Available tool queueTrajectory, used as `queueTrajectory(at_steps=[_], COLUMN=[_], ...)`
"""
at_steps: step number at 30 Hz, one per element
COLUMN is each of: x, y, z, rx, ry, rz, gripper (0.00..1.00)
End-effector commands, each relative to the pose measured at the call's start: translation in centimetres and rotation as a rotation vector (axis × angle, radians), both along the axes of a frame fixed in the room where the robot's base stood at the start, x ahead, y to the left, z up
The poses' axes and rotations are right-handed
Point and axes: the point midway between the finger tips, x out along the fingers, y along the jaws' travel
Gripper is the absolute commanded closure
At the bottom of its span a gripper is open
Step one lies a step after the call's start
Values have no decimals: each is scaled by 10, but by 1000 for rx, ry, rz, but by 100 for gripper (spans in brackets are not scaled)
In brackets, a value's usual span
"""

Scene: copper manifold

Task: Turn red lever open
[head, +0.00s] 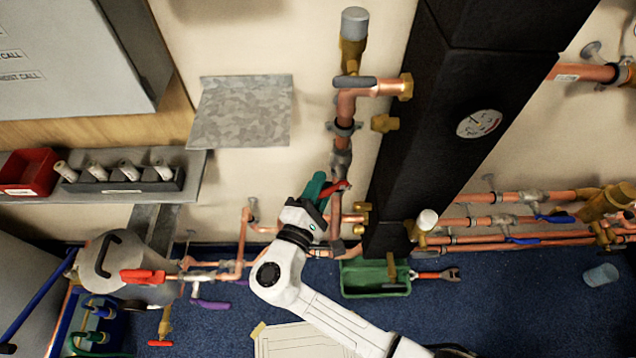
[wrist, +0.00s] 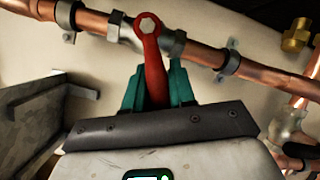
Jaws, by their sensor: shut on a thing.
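The red lever (head: 337,188) sits on a vertical copper pipe in the middle of the head view. In the wrist view the red lever (wrist: 153,62) hangs from a bolt on the pipe valve and runs down between the green fingers. My gripper (head: 318,188) is at the lever, with its green fingers on either side of it. In the wrist view my gripper (wrist: 156,85) is shut on the lever. The lower part of the lever is hidden behind the gripper body.
A black column (head: 430,140) with a gauge (head: 479,124) stands just right of the pipe. A grey metal shelf (head: 240,112) is on the wall to the left. A green bin (head: 374,290) sits on the floor below. Another red handle (head: 143,276) is at lower left.

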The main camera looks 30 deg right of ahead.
Motion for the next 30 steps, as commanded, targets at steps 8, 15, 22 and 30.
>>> queueTrajectory(at_steps=[8, 15, 22, 30], x=[-5, -10, -15, -21], y=[-7, -15, -24, -33], z=[-13, -20, -26, -28], rx=[-228, -424, -608, -798], ry=[140, 260, 372, 486], rz=[-1, -1, 0, 2], gripper=[100, 100, 100, 100])
